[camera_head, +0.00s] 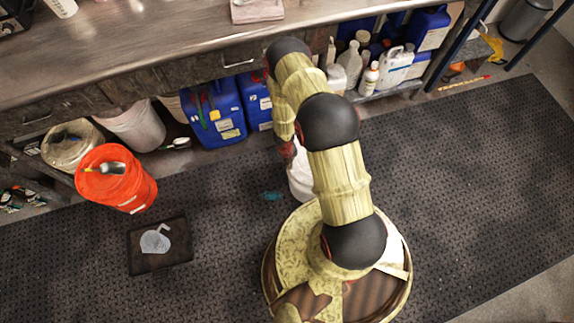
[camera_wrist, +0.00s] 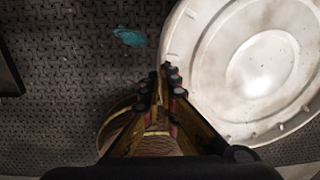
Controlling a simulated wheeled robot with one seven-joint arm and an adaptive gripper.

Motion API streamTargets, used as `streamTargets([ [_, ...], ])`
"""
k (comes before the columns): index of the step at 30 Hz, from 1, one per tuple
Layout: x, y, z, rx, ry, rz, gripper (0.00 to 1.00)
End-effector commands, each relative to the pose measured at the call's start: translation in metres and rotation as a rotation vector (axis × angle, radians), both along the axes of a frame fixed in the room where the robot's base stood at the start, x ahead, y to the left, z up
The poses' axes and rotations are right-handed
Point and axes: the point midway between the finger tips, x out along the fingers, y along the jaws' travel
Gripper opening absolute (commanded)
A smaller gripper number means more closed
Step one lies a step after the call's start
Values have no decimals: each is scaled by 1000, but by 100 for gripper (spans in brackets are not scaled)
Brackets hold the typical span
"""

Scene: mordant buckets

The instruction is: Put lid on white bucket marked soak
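In the wrist view, a round white lid (camera_wrist: 262,70) with raised rings and some grime fills the right side. My gripper (camera_wrist: 163,78) has its fingertips close together at the left edge of the lid, with the rim between them. In the head view, a white object (camera_head: 300,182) shows partly behind my arm, just above my base; I cannot tell whether it is the lid or a bucket. My gripper is mostly hidden there. A white bucket (camera_head: 138,128) stands under the bench at the left. No "soak" mark is readable.
An orange bucket (camera_head: 130,195) with a scoop (camera_head: 104,168) on top stands at the left. A dark tray (camera_head: 148,262) holds a clear vessel (camera_head: 155,240). A teal scrap (camera_head: 272,196) lies on the mat. Blue jugs (camera_head: 214,115) stand under the bench (camera_head: 160,45). The mat at right is clear.

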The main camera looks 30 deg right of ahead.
Motion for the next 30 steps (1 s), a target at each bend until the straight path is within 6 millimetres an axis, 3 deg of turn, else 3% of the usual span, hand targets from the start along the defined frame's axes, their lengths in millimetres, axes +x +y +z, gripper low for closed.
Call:
streamTargets([
  [30,0,0,-21,0,0,0,0],
])
